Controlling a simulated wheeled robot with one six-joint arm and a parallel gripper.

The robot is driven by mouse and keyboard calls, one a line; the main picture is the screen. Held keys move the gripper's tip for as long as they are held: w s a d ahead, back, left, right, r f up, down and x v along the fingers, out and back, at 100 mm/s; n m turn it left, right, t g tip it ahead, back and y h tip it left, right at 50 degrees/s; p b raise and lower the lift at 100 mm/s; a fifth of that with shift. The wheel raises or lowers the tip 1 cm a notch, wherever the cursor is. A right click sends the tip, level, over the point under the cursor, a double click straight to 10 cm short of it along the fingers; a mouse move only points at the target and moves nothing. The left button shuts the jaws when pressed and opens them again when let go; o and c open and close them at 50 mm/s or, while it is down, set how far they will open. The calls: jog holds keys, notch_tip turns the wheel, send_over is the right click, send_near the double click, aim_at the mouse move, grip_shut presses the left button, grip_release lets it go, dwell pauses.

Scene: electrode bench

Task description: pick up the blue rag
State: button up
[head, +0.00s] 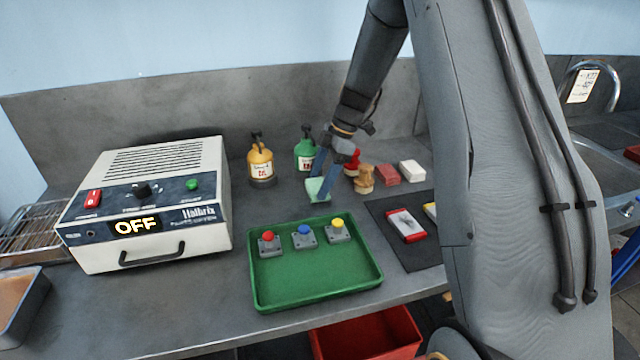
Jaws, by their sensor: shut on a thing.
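Whether that thing touches the bench is hard to tell. I see no clearly blue rag in this view. My arm hides part of the bench on the right.
The green tray (316,298) holds three button boxes. A power unit (150,200) reading OFF stands left. Yellow (261,166) and green (303,153) bottles stand behind. A brown object (363,180), red block (386,174) and white block (412,171) are right of the gripper.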

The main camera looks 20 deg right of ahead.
aim_at(320, 184)
notch_tip(320, 184, up, 6)
jog(key=shift+w+r+b, duration=0.1)
jog(key=shift+r+b, duration=0.15)
jog(key=shift+b, duration=1)
jog(key=s+b, duration=0.4)
jog(key=s, duration=1.4)
jog(key=shift+s, duration=0.1)
jog(key=o, duration=0.6)
jog(key=c, duration=0.4)
